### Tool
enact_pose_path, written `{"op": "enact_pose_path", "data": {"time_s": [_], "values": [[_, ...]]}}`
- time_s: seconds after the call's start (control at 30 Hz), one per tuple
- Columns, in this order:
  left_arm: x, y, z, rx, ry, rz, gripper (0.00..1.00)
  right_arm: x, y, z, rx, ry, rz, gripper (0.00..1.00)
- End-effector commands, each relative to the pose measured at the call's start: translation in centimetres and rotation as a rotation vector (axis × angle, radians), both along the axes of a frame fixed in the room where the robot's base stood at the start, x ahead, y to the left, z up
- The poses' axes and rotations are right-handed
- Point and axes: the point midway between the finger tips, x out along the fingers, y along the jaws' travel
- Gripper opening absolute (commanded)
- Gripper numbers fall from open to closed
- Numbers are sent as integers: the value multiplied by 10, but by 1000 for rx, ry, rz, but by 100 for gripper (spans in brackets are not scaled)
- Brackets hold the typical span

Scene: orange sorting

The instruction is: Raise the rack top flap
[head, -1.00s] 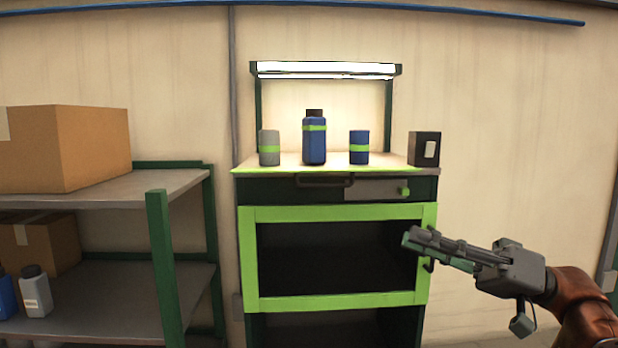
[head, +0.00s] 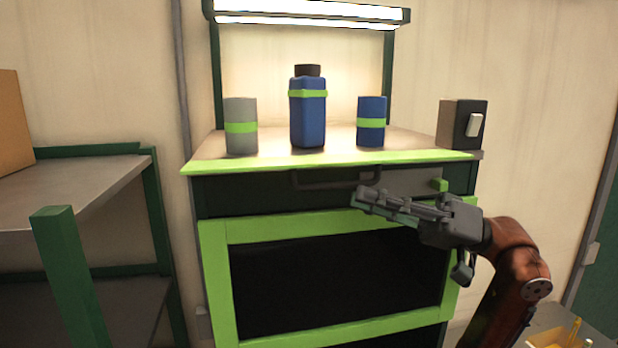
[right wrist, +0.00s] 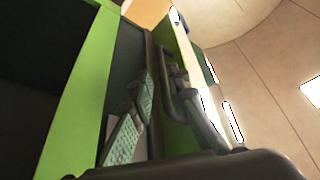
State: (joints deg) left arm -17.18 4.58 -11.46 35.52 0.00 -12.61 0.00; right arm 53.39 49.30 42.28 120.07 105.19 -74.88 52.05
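The rack's top flap is probably the bright green frame (head: 290,229) around a dark middle, below the drawer in the head view. It looks upright and flush with the rack front. I cannot tell whether the middle is a panel or an opening. Its green rail (right wrist: 72,105) crosses the left of the right wrist view. My right gripper (head: 360,196) is in front of the drawer front, just above the flap's top rail, fingers pointing left. My left gripper is not in view.
A dark handle (head: 322,182) is on the drawer front. On the worktop stand a grey can (head: 240,138), a blue bottle (head: 308,115), a blue can (head: 371,136) and a dark box (head: 462,125). A shelf (head: 80,190) stands at the left.

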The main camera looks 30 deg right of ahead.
Motion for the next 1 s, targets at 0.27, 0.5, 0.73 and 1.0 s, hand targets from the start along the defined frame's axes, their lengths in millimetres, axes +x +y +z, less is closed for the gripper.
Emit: {"op": "enact_pose_path", "data": {"time_s": [0.27, 0.5, 0.73, 1.0], "values": [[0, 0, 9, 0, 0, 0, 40, 7, 15, 7, 0, 0, 4, 16], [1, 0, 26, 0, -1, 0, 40, 24, 47, 19, 0, -1, 6, 16], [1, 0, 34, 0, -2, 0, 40, 34, 64, 24, 1, 0, 2, 16], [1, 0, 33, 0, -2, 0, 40, 35, 66, 23, 0, 1, 0, 16]]}}
